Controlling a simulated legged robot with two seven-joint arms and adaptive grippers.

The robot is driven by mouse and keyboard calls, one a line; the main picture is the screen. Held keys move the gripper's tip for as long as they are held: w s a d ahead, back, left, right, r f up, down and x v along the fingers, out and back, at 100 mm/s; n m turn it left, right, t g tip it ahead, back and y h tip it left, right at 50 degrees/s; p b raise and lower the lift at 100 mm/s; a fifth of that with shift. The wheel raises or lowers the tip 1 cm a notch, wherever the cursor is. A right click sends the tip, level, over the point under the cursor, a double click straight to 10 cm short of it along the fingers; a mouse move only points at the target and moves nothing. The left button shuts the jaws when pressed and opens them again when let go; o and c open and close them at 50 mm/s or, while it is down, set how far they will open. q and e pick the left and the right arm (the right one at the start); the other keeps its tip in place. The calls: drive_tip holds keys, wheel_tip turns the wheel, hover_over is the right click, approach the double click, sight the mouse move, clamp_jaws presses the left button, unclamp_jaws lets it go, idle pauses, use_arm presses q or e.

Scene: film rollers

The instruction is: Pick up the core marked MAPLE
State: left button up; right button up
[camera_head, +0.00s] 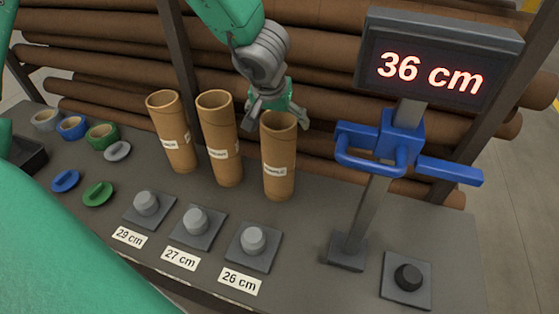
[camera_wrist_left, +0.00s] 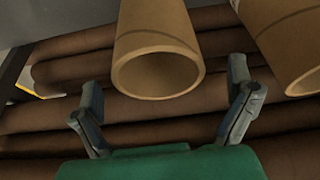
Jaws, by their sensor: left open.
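Three upright brown cardboard cores stand in a row on the grey table: a left one (camera_head: 173,130), a middle one (camera_head: 219,138) and a right one (camera_head: 278,155). Each has a small white label; the lettering is too small to read surely. My left gripper (camera_head: 277,117) is open at the top of the right core, with a finger on either side of its rim. In the left wrist view the gripper (camera_wrist_left: 164,92) is open, with one core's hollow end (camera_wrist_left: 158,72) between and slightly beyond the fingers. My right gripper is not in view.
A post with a blue clamp (camera_head: 401,135) and a 36 cm display (camera_head: 432,72) stands right. Coloured rings and caps lie left. Brown rolls (camera_head: 330,60) fill a rack behind.

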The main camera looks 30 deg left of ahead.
sight(280, 126)
use_arm(q)
drive_tip(key=b+x, duration=0.1)
drive_tip(key=x, duration=0.3)
drive_tip(key=shift+w+f, duration=0.2)
drive_tip(key=shift+r, duration=0.15)
drive_tip(key=shift+c, duration=0.9)
drive_tip(key=shift+s+d, duration=0.1)
drive_tip(key=shift+s, duration=0.05)
drive_tip(key=c, duration=1.3)
drive_tip(key=shift+c, duration=0.8)
